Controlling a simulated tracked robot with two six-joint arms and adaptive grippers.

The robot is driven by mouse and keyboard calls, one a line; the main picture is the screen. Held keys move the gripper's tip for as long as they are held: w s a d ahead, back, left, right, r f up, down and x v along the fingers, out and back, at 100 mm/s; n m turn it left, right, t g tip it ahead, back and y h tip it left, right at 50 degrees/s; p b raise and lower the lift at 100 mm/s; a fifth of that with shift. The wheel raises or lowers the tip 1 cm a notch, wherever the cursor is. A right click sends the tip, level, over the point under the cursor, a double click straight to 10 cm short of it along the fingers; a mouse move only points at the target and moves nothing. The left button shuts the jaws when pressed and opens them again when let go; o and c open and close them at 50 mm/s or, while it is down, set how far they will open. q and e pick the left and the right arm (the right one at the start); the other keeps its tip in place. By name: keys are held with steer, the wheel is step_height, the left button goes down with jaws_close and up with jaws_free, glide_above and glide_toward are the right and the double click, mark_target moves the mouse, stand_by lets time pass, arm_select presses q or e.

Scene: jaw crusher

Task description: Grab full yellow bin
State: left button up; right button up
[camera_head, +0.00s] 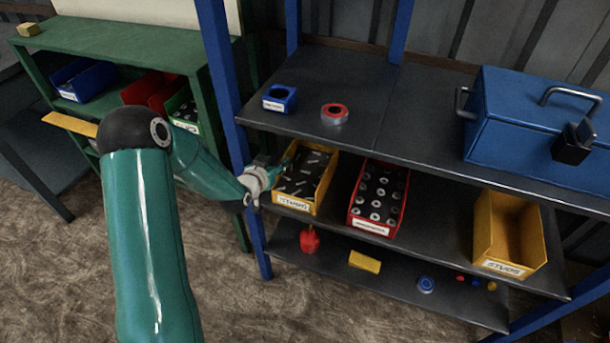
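A yellow bin full of dark metal parts, with a white label on its front (291,203), stands on the middle shelf at the left end. My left gripper (267,174) is at the left side of this bin, at or very near its left wall. Its fingers are small and partly hidden, so I cannot tell whether they are open or shut on the wall. A second yellow bin (512,232), labelled and empty, stands at the right end of the same shelf. My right gripper is not in view.
A red bin of washers or nuts (376,200) stands just right of the full bin. The blue shelf post (222,75) rises close to my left wrist. The upper shelf (350,80) holds a blue toolbox (535,125). Small items lie on the bottom shelf.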

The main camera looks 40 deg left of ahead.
arm_select(q)
steer(key=shift+f+p+x, duration=0.15)
steer(key=shift+p+x, duration=0.1)
steer(key=shift+x, duration=1.25)
steer(key=shift+f+p+x, duration=0.15)
steer(key=shift+p+x, duration=0.05)
steer(key=shift+x, duration=1.3)
steer(key=shift+s+a, duration=0.2)
jaws_close()
steer(key=shift+r, duration=0.2)
